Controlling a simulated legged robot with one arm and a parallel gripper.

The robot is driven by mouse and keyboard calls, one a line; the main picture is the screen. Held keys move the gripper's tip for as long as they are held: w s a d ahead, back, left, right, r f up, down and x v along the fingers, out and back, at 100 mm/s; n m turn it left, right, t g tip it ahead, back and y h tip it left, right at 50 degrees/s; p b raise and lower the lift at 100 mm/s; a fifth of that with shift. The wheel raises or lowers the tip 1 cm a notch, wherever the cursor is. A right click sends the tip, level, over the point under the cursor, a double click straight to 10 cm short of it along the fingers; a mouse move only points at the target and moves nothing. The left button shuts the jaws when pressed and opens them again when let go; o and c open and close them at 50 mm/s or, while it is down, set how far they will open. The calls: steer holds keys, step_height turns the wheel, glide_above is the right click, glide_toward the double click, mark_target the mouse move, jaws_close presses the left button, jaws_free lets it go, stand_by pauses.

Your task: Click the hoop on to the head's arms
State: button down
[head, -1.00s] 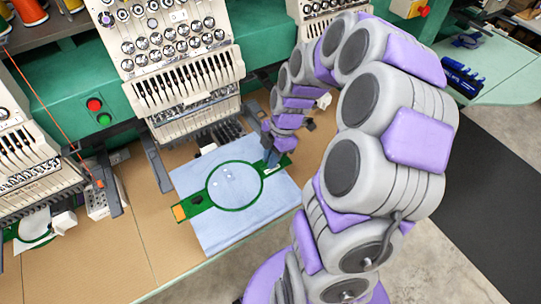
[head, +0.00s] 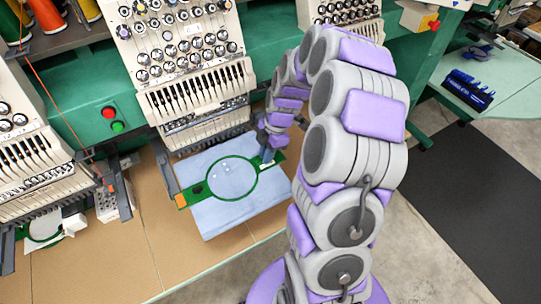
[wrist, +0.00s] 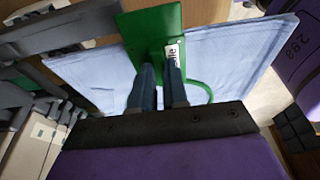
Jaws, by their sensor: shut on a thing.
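The hoop (head: 208,191) is a green ring with side tabs, stretched with pale blue cloth (head: 240,208). It lies roughly flat in front of the middle embroidery head (head: 195,70). My gripper (head: 267,157) is shut on its right tab; in the wrist view the two dark fingers (wrist: 160,68) pinch the green tab (wrist: 146,28), which has a white label. The left tab, with an orange end (head: 181,200), is close to the end of the head's left grey arm (head: 163,165). I cannot tell whether they touch. The right arm is mostly hidden behind my arm.
A neighbouring head (head: 35,150) stands at the left with a white part below it. Red and green buttons (head: 113,118) are on the green machine beam. The tan table (head: 130,250) is clear in front. A blue rack (head: 468,90) sits on a side table at the right.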

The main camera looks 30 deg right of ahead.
mark_target(257, 151)
steer(key=shift+w+f+p, duration=0.15)
steer(key=shift+w+p, duration=0.25)
steer(key=shift+w, duration=1)
steer(key=shift+w+f+p, duration=0.15)
steer(key=shift+w+p, duration=0.25)
steer(key=shift+w, duration=0.95)
steer(key=shift+s+f+b, duration=0.1)
steer(key=shift+f+b, duration=0.05)
steer(key=shift+b, duration=0.2)
steer(key=c, duration=1.1)
jaws_free()
steer(key=shift+o, duration=0.2)
